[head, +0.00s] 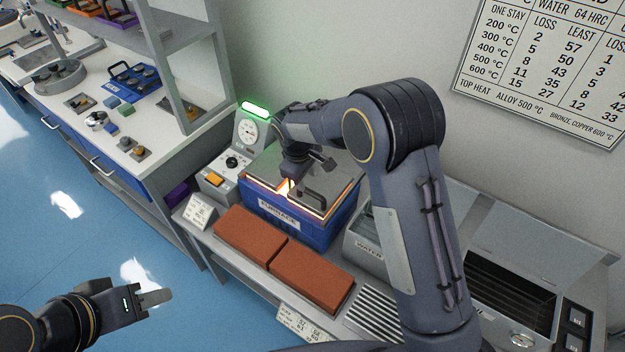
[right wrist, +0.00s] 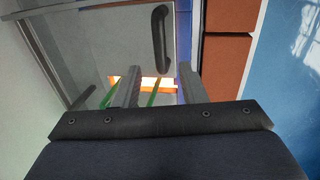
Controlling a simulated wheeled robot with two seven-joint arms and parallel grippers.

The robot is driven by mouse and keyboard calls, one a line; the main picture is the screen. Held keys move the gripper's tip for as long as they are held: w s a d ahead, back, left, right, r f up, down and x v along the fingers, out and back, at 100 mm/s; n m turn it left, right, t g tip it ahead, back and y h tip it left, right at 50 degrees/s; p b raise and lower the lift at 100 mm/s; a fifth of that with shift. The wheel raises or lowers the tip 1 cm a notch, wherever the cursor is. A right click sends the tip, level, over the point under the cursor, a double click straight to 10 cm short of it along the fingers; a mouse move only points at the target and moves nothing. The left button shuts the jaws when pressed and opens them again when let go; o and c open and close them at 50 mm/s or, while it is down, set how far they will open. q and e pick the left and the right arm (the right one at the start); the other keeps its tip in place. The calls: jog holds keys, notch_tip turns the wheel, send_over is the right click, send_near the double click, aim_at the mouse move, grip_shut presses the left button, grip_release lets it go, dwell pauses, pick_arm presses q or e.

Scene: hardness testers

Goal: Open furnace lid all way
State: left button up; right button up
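The blue furnace (head: 318,236) stands on the bench, with a label on its front. Its grey lid (head: 338,178) carries a black bar handle (head: 312,196). Orange glow shows at a bright gap in the top and along the front edges. My right gripper (head: 305,168) is above the furnace top, behind the handle. In the right wrist view its fingers (right wrist: 158,88) are apart with nothing gripped; the glowing opening (right wrist: 155,83) shows between and beyond them, and the handle (right wrist: 161,40) lies ahead. My left gripper (head: 156,297) is over the floor, away from the bench; its finger gap is unclear.
A control box with an orange button (head: 215,180) and a gauge panel with a green light (head: 254,109) stand left of the furnace. Red-brown bricks (head: 313,277) lie in front. A water tank (head: 368,250) is to the right. A wall chart hangs behind.

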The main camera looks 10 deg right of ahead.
aim_at(309, 190)
jog(key=f, duration=0.4)
jog(key=d+f+p, duration=0.1)
jog(key=shift+w+f, duration=0.4)
grip_shut()
